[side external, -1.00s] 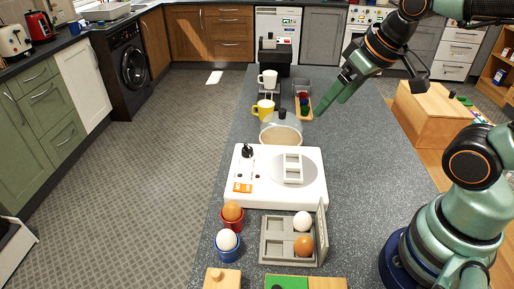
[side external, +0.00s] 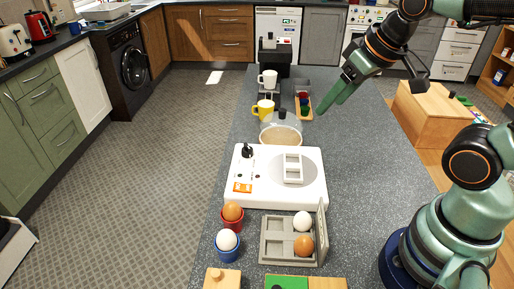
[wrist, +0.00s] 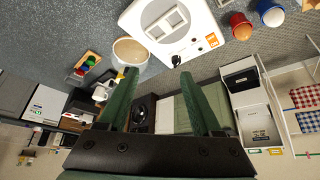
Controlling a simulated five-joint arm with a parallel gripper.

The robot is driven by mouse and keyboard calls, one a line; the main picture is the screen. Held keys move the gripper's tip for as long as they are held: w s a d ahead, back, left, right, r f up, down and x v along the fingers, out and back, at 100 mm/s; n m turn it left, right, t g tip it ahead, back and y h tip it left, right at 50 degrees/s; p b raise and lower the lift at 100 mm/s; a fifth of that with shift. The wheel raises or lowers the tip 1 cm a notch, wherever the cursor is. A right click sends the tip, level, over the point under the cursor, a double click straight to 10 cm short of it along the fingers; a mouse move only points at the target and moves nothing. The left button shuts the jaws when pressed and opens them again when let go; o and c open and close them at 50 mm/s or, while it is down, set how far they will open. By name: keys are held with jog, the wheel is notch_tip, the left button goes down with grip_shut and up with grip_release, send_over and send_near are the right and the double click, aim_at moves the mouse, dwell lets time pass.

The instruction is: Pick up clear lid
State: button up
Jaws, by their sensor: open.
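The clear lid (side external: 281,122) is see-through with a dark knob and sits on a pale round pot (side external: 281,137) on the grey counter in the side view. In the wrist view the pot (wrist: 130,52) shows at the upper left; the lid is hard to make out there. My gripper (side external: 334,104) is open and empty, to the right of the lid and apart from it. Its two green fingers (wrist: 158,75) show spread in the wrist view, the left one overlapping the pot's lower edge.
A white hob (side external: 275,176) stands in front of the pot. Egg cups and an egg box (side external: 276,240) are at the front. The counter's right side is clear.

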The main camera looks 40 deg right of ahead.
jog(key=m+g, duration=0.6)
jog(key=m, duration=1.2)
send_over(283, 110)
notch_tip(283, 110, down, 5)
notch_tip(283, 110, down, 12)
jog(key=shift+d+r, duration=0.1)
jog(key=shift+r, duration=0.05)
jog(key=shift+w, duration=0.1)
grip_shut()
